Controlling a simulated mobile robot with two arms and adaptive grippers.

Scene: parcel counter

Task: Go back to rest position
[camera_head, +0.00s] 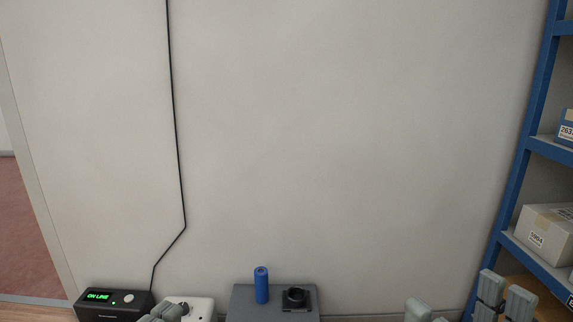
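My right gripper (456,300) shows at the bottom right edge, with grey finger parts standing apart and an empty gap between them. Of my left gripper (164,313), only small grey finger tips show at the bottom edge, in front of a white device; the rest is cut off, so its opening cannot be told. No object shows in either gripper.
A black box with a green "ON LINE" display (113,306) stands at the bottom left, next to the white device (199,306). A blue cylinder (261,286) and a small black device (296,298) are on a grey box (240,304). Blue shelving (520,166) with cartons stands right.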

